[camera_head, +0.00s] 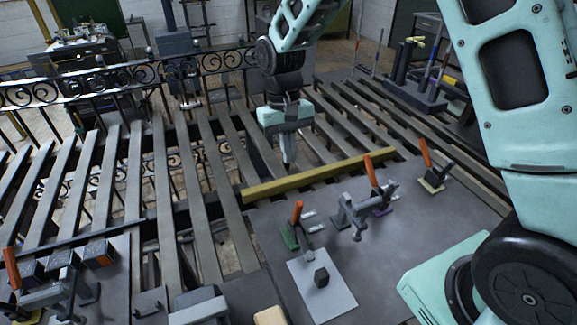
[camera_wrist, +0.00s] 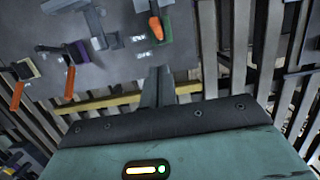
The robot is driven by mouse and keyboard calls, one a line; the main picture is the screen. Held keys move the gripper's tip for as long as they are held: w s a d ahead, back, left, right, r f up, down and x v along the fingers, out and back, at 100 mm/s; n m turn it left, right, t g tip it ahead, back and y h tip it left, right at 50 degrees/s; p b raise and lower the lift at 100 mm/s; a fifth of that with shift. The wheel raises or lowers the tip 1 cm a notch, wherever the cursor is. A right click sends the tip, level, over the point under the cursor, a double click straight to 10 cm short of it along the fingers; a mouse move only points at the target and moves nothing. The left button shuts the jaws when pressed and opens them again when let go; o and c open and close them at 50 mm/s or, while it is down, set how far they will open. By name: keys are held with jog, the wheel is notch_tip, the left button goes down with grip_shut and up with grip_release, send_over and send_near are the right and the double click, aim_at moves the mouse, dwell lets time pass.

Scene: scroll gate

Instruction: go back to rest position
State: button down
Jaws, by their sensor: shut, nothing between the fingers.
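My gripper (camera_head: 289,164) hangs pointing down from my teal arm near the middle of the head view. Its narrow fingers are together, with nothing between them. It is above the slatted bench (camera_head: 205,190), just behind the yellow bar (camera_head: 318,176). In the wrist view the shut fingers (camera_wrist: 158,84) reach up from the teal gripper body, in front of the yellow bar (camera_wrist: 112,102). I cannot tell the exact gap between the fingertips and the bar.
A dark metal plate (camera_head: 395,240) carries several orange-handled clamps (camera_head: 297,213) and a light square plate (camera_head: 322,288) with a small dark block. A scrolled gate (camera_head: 128,78) stands behind the slats. More clamps and blocks (camera_head: 62,260) lie at lower left.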

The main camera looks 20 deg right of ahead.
jog(key=shift+r, duration=0.25)
dwell(0.3)
jog(key=s+a+n+t+b, duration=0.1)
jog(key=s+a+n+b, duration=0.2)
jog(key=s, duration=1)
jog(key=s+a+n+t+b, duration=0.1)
jog(key=s+a+n+b, duration=0.2)
jog(key=s, duration=1)
jog(key=shift+a+n+y+b, duration=0.3)
jog(key=shift+a+n, duration=0.5)
jog(key=shift+n, duration=0.1)
